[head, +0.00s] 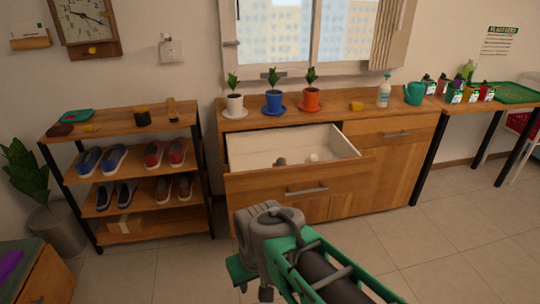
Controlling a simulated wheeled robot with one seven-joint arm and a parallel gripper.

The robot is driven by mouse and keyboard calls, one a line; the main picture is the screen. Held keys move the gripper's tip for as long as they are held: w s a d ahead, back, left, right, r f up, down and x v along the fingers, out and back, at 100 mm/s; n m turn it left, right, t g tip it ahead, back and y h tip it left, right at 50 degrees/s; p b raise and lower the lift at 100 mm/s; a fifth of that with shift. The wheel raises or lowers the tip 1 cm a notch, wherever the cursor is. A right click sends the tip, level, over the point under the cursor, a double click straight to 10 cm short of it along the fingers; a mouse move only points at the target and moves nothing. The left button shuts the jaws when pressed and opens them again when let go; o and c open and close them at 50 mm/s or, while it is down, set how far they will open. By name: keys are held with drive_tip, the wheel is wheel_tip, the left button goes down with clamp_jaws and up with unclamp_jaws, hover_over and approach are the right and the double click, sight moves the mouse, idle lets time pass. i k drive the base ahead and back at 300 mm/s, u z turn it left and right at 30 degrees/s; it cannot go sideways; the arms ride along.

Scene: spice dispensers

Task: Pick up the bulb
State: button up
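An open drawer (248,153) of the wooden cabinet holds a few small items. A pale rounded item (314,157) lies toward its right side and may be the bulb, but it is too small to be sure. A brownish rounded item (281,161) lies to its left, partly hidden by the drawer front. My green and grey arm reaches in from the lower right, in front of the cabinet. My gripper (254,290) appears to be at the bottom of the view, below and in front of the drawer and well apart from the items. Its finger opening cannot be made out.
Three potted plants, white (235,105), blue (273,102) and orange (311,99), stand on the cabinet top (345,120). A spray bottle (384,92) and watering can (414,94) stand to the right. A shoe rack (125,125) is at the left. Tiled floor (440,235) is clear at right.

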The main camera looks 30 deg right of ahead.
sight(313, 158)
drive_tip(key=u, duration=0.05)
drive_tip(key=i, duration=0.8)
drive_tip(key=z, duration=0.95)
drive_tip(key=i, duration=0.5)
drive_tip(key=z, duration=0.55)
drive_tip(key=k, duration=0.5)
drive_tip(key=z, duration=1.6)
drive_tip(key=i, duration=0.95)
drive_tip(key=u, duration=3.15)
